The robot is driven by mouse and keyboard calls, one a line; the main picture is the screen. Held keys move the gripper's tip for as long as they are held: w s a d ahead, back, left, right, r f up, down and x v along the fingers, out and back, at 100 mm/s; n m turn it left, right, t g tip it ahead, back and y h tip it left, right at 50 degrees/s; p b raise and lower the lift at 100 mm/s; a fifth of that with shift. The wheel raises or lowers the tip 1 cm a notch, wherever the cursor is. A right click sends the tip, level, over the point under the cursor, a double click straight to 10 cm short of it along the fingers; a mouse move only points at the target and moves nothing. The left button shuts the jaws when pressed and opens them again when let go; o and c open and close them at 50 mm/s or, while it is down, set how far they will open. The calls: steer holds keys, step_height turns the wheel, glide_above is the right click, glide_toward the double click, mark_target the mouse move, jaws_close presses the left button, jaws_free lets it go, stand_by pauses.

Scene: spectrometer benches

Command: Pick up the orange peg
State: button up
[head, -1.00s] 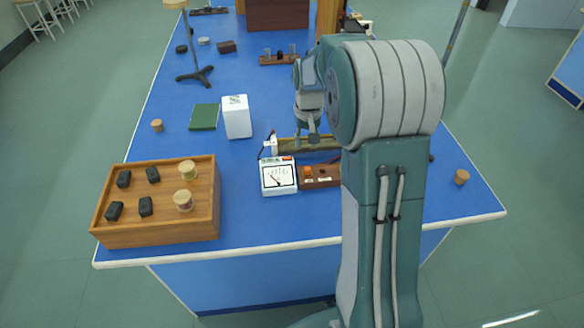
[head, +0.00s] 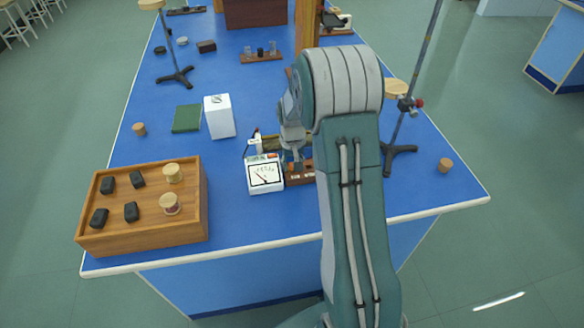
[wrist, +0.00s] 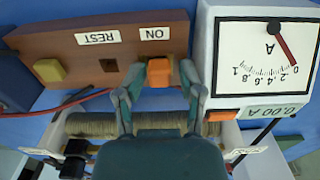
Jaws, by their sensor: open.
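The orange peg (wrist: 158,72) stands at the ON label of a brown wooden block (wrist: 80,45) in the wrist view. My gripper (wrist: 161,82) is open, with one finger on each side of the peg. I cannot tell whether the fingers touch it. An empty square hole (wrist: 109,66) is by the REST label. In the head view my gripper (head: 292,162) is low over the block (head: 300,178), and I cannot make out the peg there.
A white ammeter (wrist: 268,60) adjoins the block and reads 0.00 A. A coil rheostat (wrist: 90,125) lies alongside. A yellow square piece (wrist: 48,70) is at the block's other end. A wooden tray (head: 150,230) with black and round pieces stands at the left.

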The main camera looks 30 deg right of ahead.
steer(key=shift+d+f, duration=0.1)
steer(key=shift+d, duration=0.25)
steer(key=shift+c, duration=0.3)
steer(key=c, duration=0.5)
steer(key=shift+a, duration=0.35)
jaws_close()
steer(key=shift+d+r, duration=0.2)
steer(key=shift+r, duration=0.45)
steer(key=shift+s+r, duration=6.95)
steer(key=shift+r, duration=0.45)
steer(key=w+d+f, duration=0.4)
steer(key=w+f, duration=0.5)
steer(key=w, duration=0.3)
steer(key=shift+w+d+f, duration=0.2)
steer(key=shift+w+f, duration=0.05)
steer(key=shift+w, duration=0.05)
